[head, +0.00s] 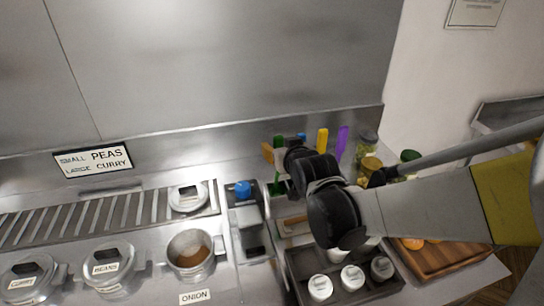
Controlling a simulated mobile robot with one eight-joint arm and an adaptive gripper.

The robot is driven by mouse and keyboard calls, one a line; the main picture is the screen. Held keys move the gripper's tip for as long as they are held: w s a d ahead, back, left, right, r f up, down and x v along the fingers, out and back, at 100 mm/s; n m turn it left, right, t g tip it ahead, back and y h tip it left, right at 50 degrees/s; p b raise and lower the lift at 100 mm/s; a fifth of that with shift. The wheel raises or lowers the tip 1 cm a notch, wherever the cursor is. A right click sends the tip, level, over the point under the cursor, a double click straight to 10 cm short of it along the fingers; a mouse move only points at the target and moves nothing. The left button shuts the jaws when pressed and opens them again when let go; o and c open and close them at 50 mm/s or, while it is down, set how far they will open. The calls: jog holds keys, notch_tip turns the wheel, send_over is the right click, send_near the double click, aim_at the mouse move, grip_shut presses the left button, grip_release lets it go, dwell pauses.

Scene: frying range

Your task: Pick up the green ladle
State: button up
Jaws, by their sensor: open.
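The green ladle shows as an upright green handle (278,187) at the back of the counter, right of the blue-topped container. Its middle is hidden behind my gripper (282,148), and a bit of green also shows above it. My gripper is open and comes in from the right at the height of the handle's upper part. I cannot tell whether the handle is between the fingers or behind them. The ladle's bowl is not visible.
A yellow handle (322,140) and a purple handle (341,143) stand upright close to the right. Jars (369,168) stand beyond them. A dark tray (318,263) with white-topped shakers lies below my arm. Pots and an onion pan (190,251) are left.

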jog(key=shift+w+a+f, duration=0.1)
jog(key=shift+w+f, duration=0.05)
jog(key=shift+w, duration=0.3)
jog(key=shift+c, duration=0.2)
grip_shut()
